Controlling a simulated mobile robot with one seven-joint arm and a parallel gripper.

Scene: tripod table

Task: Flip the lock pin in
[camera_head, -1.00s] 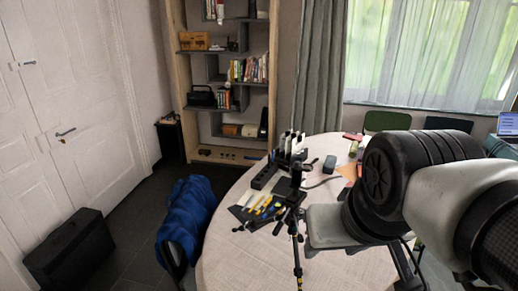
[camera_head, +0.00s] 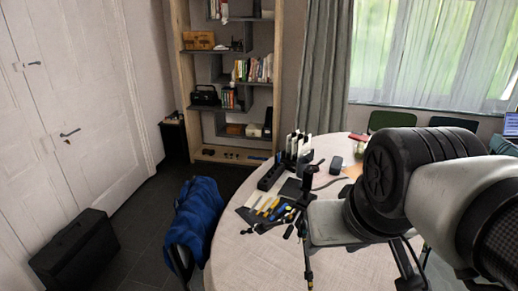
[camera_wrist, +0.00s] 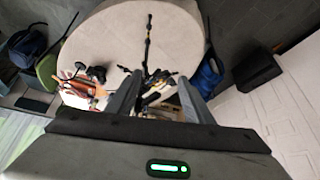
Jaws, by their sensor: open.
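A black tripod (camera_head: 306,190) stands at the round table, left of my arm in the head view. In the wrist view the tripod (camera_wrist: 147,42) lies beyond my fingertips, with a leg pointing up the picture. The lock pin is too small to make out in either view. My gripper (camera_wrist: 160,77) is open, its two grey fingers apart with nothing clearly held between them. In the head view my arm hides part of the tabletop, and the grey end of my arm is close to the right of the tripod.
The round table (camera_head: 250,262) carries yellow and blue tools (camera_head: 267,207), a black holder with upright white items (camera_head: 297,147) and a dark small object (camera_head: 335,163). A chair with a blue jacket (camera_head: 194,222) stands left of the table. A black case (camera_head: 75,250) lies on the floor.

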